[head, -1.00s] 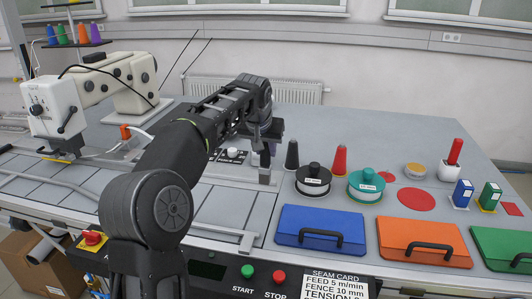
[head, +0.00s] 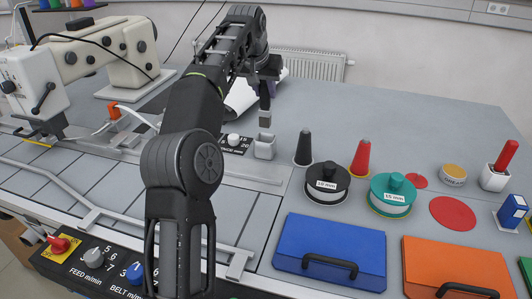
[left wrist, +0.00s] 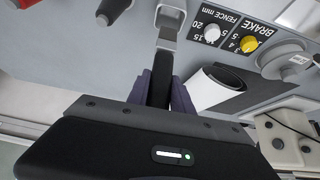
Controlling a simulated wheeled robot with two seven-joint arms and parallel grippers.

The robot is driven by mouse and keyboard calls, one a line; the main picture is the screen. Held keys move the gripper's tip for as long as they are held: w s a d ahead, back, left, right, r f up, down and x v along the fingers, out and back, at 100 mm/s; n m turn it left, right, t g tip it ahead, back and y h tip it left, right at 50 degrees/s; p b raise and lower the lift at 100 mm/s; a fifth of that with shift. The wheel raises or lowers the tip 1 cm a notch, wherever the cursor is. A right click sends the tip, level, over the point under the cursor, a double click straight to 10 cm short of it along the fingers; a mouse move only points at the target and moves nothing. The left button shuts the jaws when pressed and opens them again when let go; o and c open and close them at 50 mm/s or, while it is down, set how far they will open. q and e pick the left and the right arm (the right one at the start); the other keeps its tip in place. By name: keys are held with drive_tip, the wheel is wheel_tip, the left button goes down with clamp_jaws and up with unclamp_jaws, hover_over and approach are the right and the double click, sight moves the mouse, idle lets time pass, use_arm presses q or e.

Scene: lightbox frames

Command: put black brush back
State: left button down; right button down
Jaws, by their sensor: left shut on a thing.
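My left gripper (head: 267,78) is shut on the black brush (head: 265,101), which hangs upright with its grey end down. In the left wrist view the black brush (left wrist: 160,88) shows between the dark purple fingers (left wrist: 160,98). A small light grey cup (head: 264,146) stands on the table just below the brush, with a small gap seen between them in the head view. In the left wrist view the cup (left wrist: 171,17) lines up beyond the brush's grey end. My right gripper is not in view.
A white roll (head: 240,95) lies behind my left arm. A black cone (head: 304,149), a red cone (head: 361,158), a black spool (head: 327,184) and a teal spool (head: 393,194) stand right of the cup. A sewing machine (head: 75,62) is at left. The far right tabletop is clear.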

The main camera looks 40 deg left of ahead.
sight(264, 116)
use_arm(q)
wheel_tip(264, 116, down, 5)
drive_tip(key=shift+f+b, duration=0.15)
drive_tip(key=shift+b, duration=0.95)
drive_tip(key=shift+f, duration=0.3)
wheel_tip(264, 116, down, 2)
drive_tip(key=shift+f+b, duration=0.25)
drive_tip(key=shift+b, duration=0.1)
drive_tip(key=shift+f+p, duration=0.3)
drive_tip(key=shift+f, duration=0.3)
